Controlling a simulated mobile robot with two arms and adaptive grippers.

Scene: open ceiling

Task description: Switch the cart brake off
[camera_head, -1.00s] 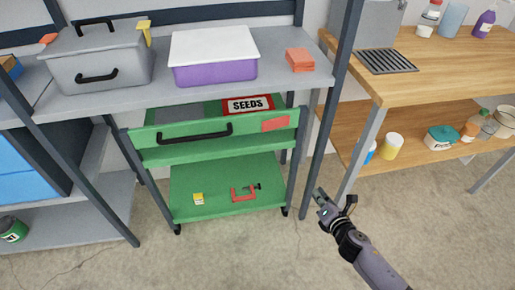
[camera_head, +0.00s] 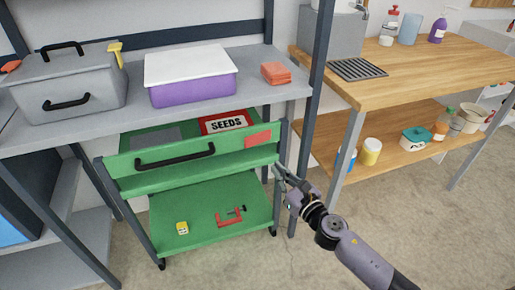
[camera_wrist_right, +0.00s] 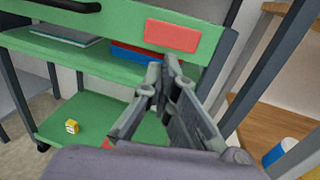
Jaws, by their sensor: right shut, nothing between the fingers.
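The green cart (camera_head: 205,205) stands under the grey shelf, with a black handle (camera_head: 175,156) across its front panel. A red rectangular plate (camera_head: 257,139) sits at the right end of that panel; it also shows in the right wrist view (camera_wrist_right: 172,36). I cannot tell whether this plate is the brake control. My right gripper (camera_head: 278,171) is shut and empty, just right of and below the plate. In the right wrist view its fingertips (camera_wrist_right: 166,62) show just below the plate, apparently apart from it. My left gripper is not in view.
A red clamp (camera_head: 231,217) and a small yellow box (camera_head: 182,228) lie on the cart's lower shelf. A SEEDS box (camera_head: 226,123) is in its upper tray. A dark shelf post (camera_head: 312,110) stands close by my right arm. A wooden bench (camera_head: 420,75) is at right.

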